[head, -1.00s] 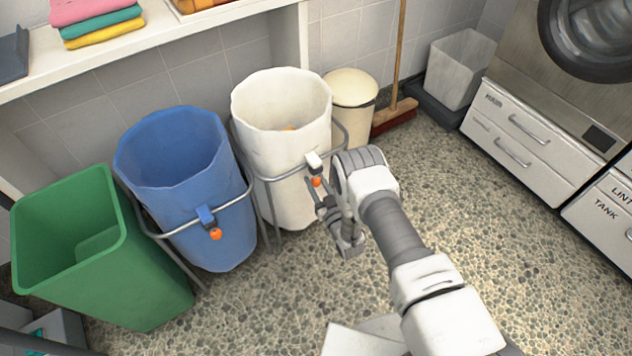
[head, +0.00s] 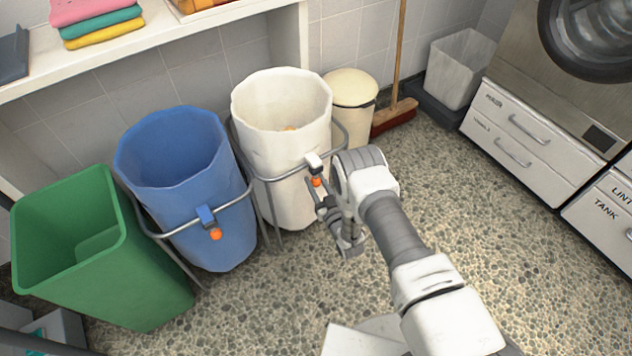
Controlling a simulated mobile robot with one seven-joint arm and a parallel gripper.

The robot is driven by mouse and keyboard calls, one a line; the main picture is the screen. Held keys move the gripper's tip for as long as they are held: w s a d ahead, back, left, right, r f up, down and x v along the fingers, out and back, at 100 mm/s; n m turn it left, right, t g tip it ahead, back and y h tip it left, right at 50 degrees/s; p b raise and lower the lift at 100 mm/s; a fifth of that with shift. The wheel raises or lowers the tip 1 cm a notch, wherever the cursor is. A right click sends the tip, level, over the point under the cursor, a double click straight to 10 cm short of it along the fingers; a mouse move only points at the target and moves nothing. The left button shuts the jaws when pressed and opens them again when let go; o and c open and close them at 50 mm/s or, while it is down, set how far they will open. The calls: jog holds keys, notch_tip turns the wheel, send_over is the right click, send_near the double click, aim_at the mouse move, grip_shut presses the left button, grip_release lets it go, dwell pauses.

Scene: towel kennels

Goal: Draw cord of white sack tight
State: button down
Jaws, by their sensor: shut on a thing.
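A white block (head: 314,161) sits on the stand's front rail. An orange ball (head: 317,182) shows just below the block. My gripper (head: 322,196) is at the front right of the white sack, with its fingers shut on the orange ball. My wrist partly hides the fingers and the sack's right side. The cord itself is too small to make out.
A blue sack (head: 190,215) in a like stand, with its own orange ball (head: 215,234), stands to the left. A green bin (head: 125,270) is further left. A cream bin (head: 352,92) and a broom (head: 393,115) stand behind. The speckled floor (head: 450,200) at right is clear.

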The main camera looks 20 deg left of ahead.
notch_tip(320, 180, down, 9)
jog(key=shift+f, duration=0.15)
dwell(0.4)
jog(key=c, duration=0.5)
grip_release()
jog(key=shift+f, duration=0.1)
jog(key=shift+s+d, duration=0.1)
